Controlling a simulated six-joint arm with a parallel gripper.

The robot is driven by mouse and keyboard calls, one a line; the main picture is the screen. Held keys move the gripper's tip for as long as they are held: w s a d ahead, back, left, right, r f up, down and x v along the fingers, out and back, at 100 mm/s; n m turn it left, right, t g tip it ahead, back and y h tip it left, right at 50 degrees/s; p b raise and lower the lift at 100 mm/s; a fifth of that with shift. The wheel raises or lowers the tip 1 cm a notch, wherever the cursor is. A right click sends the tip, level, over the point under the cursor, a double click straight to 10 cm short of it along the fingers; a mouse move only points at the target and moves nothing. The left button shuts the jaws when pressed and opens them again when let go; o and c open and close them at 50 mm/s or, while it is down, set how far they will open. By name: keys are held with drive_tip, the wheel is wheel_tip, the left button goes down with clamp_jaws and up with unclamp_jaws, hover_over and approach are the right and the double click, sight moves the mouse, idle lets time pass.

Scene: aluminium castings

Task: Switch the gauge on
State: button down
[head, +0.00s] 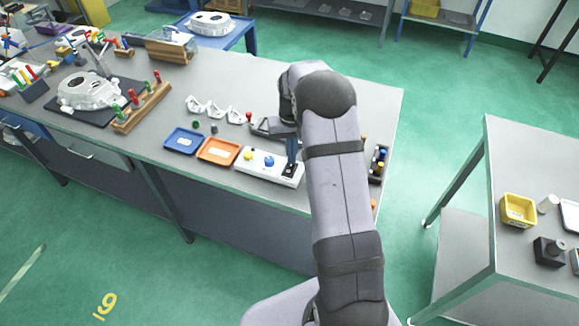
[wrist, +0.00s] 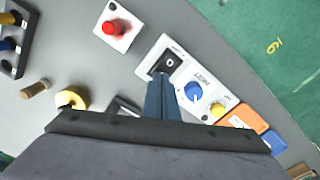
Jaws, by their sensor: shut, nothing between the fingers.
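The gauge panel is a long white box (head: 262,172) near the front edge of the bench; it also shows in the wrist view (wrist: 180,78). It carries a black switch (wrist: 169,62) at one end, then a blue knob (wrist: 194,92) and a yellow knob (wrist: 217,110). My gripper (wrist: 160,80) is shut and empty, its fingertips at the black switch end. In the head view my gripper (head: 291,160) points down over that same end. The fingers partly cover the switch, and I cannot tell whether they touch it or which way it is set.
An orange tray (head: 219,152) and a blue tray (head: 183,141) lie left of the panel. A red button on a white box (wrist: 117,28) sits beside the switch end in the wrist view. A dark rack (head: 379,160) stands to the right. White parts (head: 215,108) lie behind.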

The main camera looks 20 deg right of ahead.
drive_tip(key=shift+f+b, duration=0.5)
drive_tip(key=shift+f, duration=0.35)
idle(0.7)
drive_tip(key=shift+r, duration=0.1)
drive_tip(key=shift+r+p, duration=2.75)
drive_tip(key=shift+r, duration=0.7)
